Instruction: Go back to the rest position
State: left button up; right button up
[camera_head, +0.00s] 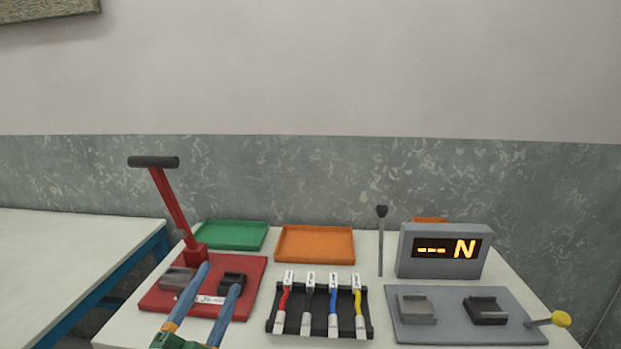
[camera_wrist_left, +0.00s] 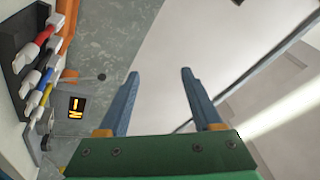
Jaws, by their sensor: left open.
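My left gripper (camera_head: 206,305) comes in at the bottom left of the head view, in front of the red press base (camera_head: 252,278). Its two blue fingers are apart with nothing between them. In the left wrist view the open gripper (camera_wrist_left: 157,95) points past the table towards the wall, and the gap is empty. My right gripper shows in neither view.
Another table (camera_head: 70,255) is at left.

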pick_arm(q)
jog(key=s+a+f+n+g+y, duration=0.2)
jog(key=s+f+n+g, duration=0.1)
jog(key=f, duration=0.4)
jog(key=s+a+f+n+g+y, duration=0.2)
jog(key=f+n+g, duration=0.2)
jog(key=f, duration=0.3)
jog(key=s+a+f+n+g+y, duration=0.1)
jog(key=s+f+n+g+y, duration=0.2)
jog(key=f, duration=0.4)
jog(key=s+d+f+n+g+h, duration=0.25)
jog(key=s+f+g, duration=0.6)
jog(key=s, duration=0.65)
notch_tip(320, 180, down, 13)
jog(key=s+p, duration=0.2)
jog(key=p, duration=0.3)
jog(key=s+a+f+g+p, duration=0.1)
jog(key=s+f, duration=0.2)
jog(key=s, duration=0.3)
jog(key=s+f+m+p, duration=0.1)
jog(key=s+f+p, duration=0.1)
jog(key=s, duration=0.3)
jog(key=shift+s+a+f+g, duration=0.35)
jog(key=shift+a+f, duration=0.05)
jog(key=shift+f, duration=0.35)
